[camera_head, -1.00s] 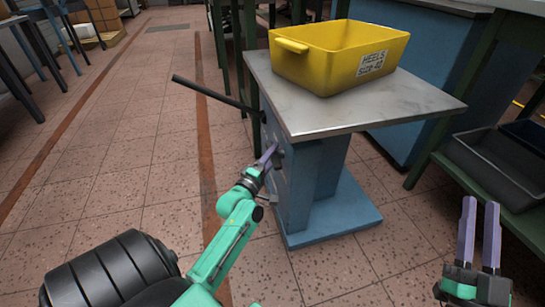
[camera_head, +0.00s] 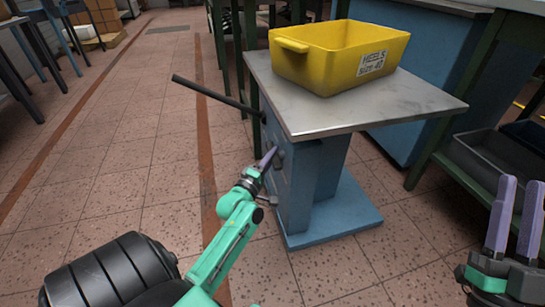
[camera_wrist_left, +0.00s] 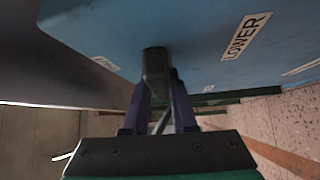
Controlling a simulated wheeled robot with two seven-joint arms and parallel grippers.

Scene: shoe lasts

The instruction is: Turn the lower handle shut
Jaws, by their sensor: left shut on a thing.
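The blue pedestal (camera_head: 322,180) stands under a grey top. In the left wrist view, a "LOWER" label (camera_wrist_left: 246,36) is on its blue face. A dark handle (camera_wrist_left: 156,66) sticks out from that face beside the label. My left gripper (camera_head: 269,157) is at the pedestal's left side; in the left wrist view its purple fingers (camera_wrist_left: 158,100) are shut on the handle, which partly hides their tips. A long dark bar (camera_head: 215,95) sticks out to the left higher on the same side. My right gripper (camera_head: 515,215) is open and empty at the right edge.
A yellow bin (camera_head: 325,67) labelled "HEELS" stands on the grey top (camera_head: 350,112). A green-framed rack with dark trays (camera_head: 495,160) stands at the right, near my right gripper. The tiled floor at the left is largely clear.

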